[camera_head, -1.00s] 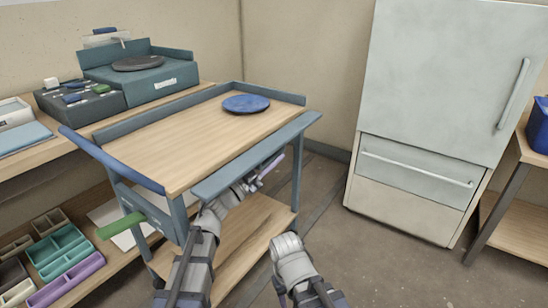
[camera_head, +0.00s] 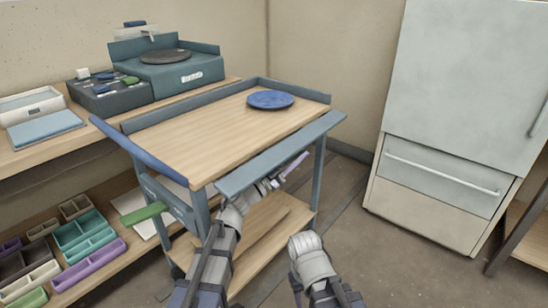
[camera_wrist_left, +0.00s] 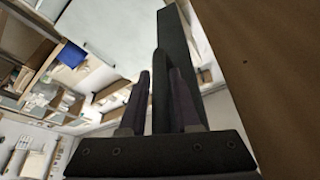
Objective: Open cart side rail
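The cart (camera_head: 190,150) has a wooden top and blue-grey rails. The near long side rail (camera_head: 282,155) shows as a wide blue-grey panel along the top's front edge. My left gripper (camera_head: 290,170) is at the underside of this rail, near its middle, with one purple finger showing. In the left wrist view the two dark fingers (camera_wrist_left: 160,75) point up on either side of a narrow dark upright piece, beside a dark strip and the wooden surface (camera_wrist_left: 265,70). Whether they press on it is unclear. My right arm shows at the bottom; its gripper fingers do not show.
A blue disc (camera_head: 270,99) lies on the cart top. A fridge (camera_head: 450,120) stands right. Floor between cart and fridge is clear.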

